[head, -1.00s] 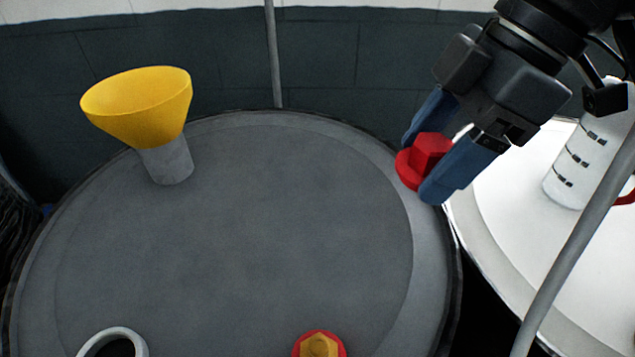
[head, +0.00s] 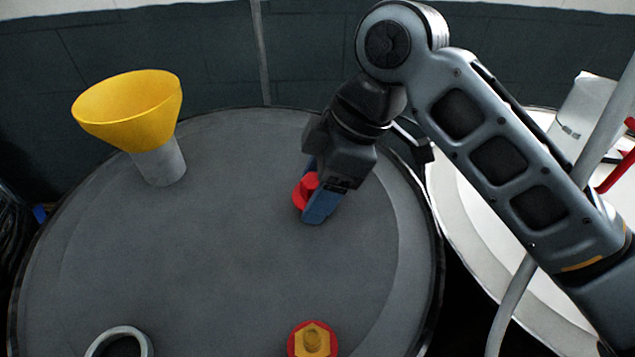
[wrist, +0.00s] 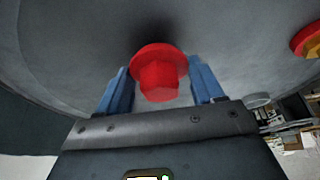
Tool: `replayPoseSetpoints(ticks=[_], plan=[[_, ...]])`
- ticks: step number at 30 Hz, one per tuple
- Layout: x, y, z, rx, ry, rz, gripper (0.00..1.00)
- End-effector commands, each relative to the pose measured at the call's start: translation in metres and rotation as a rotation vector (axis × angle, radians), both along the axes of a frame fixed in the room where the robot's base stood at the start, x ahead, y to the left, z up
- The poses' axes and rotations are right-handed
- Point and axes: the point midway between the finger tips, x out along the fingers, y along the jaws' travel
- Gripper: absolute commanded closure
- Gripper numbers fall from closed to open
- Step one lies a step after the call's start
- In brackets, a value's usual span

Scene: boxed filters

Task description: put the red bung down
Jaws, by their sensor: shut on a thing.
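The red bung (head: 305,190) is between the blue fingers of my gripper (head: 311,195), over the grey drum top (head: 220,260), right of its middle. In the wrist view the red bung (wrist: 159,72) shows its flange toward the drum surface and its hexagonal part toward my gripper (wrist: 160,90). A dark shadow lies on the drum surface beside the flange. I cannot tell whether the bung touches the drum top. The finger in front hides part of it in the head view.
A yellow funnel (head: 130,112) stands at the drum's back left. A grey ring opening (head: 118,342) is at the front left. A yellow hex plug with a red rim (head: 313,342) is at the front. A white drum (head: 470,230) stands to the right. The middle of the grey top is clear.

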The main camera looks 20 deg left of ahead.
Motion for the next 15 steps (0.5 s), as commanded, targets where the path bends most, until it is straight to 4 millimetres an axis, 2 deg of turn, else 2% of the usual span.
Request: replayPoseSetpoints(ticks=[3, 12, 13, 15], plan=[[0.0004, -0.0006, -0.0074, 0.0, 0.0, -0.002, 0.63], [0.0001, -0.0003, -0.0106, 0.0, 0.0, -0.001, 0.63], [0.0001, -0.0003, -0.0106, 0.0, 0.0, -0.001, 0.32], [0.0003, -0.0004, -0.0099, 0.0, 0.0, -0.001, 0.26]])
